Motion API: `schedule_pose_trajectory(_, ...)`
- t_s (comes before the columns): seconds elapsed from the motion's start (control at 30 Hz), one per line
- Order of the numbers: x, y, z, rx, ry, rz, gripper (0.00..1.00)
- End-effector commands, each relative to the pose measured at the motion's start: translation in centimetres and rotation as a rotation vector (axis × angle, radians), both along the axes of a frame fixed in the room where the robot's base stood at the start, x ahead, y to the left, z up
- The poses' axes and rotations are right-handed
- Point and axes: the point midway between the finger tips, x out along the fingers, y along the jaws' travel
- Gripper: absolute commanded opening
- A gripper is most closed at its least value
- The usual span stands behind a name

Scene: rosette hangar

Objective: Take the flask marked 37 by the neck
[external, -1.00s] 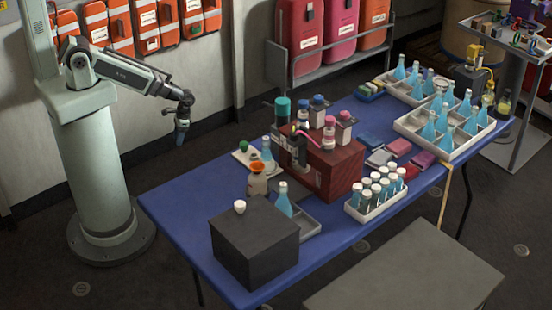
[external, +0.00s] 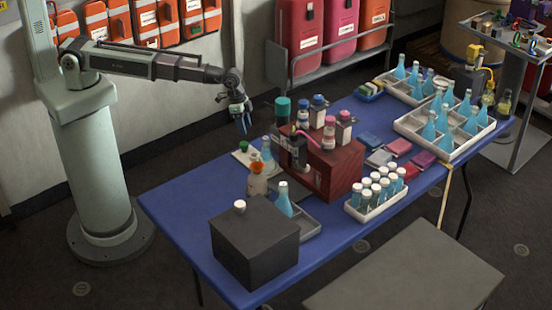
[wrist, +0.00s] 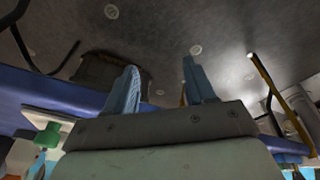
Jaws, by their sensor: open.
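Several flasks with blue liquid and narrow necks stand on the blue table (external: 190,205). No number is legible, so I cannot tell which is marked 37. One flask (external: 267,150) stands near the table's back edge, another (external: 284,203) behind the dark box, and several more (external: 429,130) in a white divided tray (external: 455,150) at the far right. My gripper (external: 244,124) is open and empty, above the table's back edge, up and left of the nearest flask and apart from it. In the wrist view its two blue fingers (wrist: 162,82) are spread with nothing between them.
A dark box (external: 254,250) stands at the front left. A reddish-brown block (external: 338,170) with bottles on it stands mid-table. A white rack (external: 375,210) of capped vials is at its right. A green cap (wrist: 48,137) shows low in the wrist view. The table's left end is bare.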

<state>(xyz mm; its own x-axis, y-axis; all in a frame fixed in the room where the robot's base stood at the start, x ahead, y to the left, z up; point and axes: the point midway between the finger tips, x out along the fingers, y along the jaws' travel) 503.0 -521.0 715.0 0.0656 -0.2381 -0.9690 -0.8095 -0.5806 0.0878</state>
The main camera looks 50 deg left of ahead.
Motion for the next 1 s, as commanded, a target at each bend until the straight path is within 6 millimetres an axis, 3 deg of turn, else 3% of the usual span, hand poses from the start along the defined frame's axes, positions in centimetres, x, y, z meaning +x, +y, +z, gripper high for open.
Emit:
schedule_pose_trajectory(0.03, -0.6, -2.6, 1.9, -0.022, -0.018, -0.035, 0.54)
schedule_pose_trajectory(0.2, -3.3, -9.2, 7.6, -0.077, -0.062, -0.141, 0.54)
schedule_pose_trajectory(0.4, -7.1, -15.9, 14.0, -0.117, -0.104, -0.260, 0.54)
schedule_pose_trajectory(0.6, -10.7, -20.8, 19.6, -0.121, -0.135, -0.365, 0.54)
schedule_pose_trajectory(0.8, -12.5, -22.6, 21.8, -0.113, -0.144, -0.412, 0.54)
schedule_pose_trajectory(1.0, -12.5, -23.4, 20.0, -0.109, -0.144, -0.417, 0.54)
